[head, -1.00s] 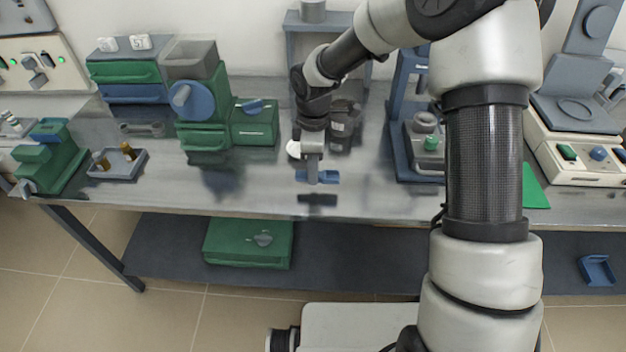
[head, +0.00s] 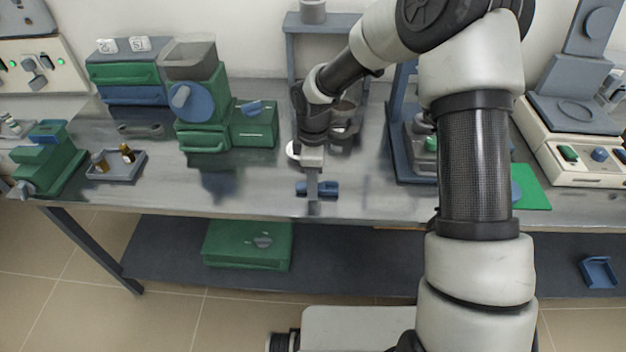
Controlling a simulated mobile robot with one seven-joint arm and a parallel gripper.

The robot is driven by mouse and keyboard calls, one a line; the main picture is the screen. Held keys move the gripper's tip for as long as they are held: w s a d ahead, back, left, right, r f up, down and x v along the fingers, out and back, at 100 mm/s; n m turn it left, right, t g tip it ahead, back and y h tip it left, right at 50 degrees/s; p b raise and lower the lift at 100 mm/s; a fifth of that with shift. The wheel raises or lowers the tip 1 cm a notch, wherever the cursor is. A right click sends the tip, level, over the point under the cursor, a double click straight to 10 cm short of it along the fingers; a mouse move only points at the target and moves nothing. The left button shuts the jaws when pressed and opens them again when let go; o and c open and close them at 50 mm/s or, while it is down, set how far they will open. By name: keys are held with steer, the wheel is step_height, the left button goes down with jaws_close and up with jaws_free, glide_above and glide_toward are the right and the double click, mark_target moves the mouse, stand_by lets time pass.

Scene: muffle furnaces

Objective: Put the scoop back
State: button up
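A small blue piece that looks like the scoop (head: 330,188) is at my fingertips, low over the front middle of the steel bench. My gripper (head: 312,187) points straight down and appears shut on it, with the piece showing on both sides of the fingers. The fingers are seen edge-on and hide its middle. I cannot tell whether the scoop touches the bench top.
A green machine with a grey hopper (head: 188,62) and a green box (head: 254,128) stand left of my gripper. A small tray (head: 118,168) holds vials. A dark container (head: 343,125) is behind my gripper. A blue-grey stand (head: 397,135) and a green mat (head: 531,187) are to the right.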

step_height(320, 180, up, 12)
steer(key=p, duration=0.2)
steer(key=shift+r, duration=0.25)
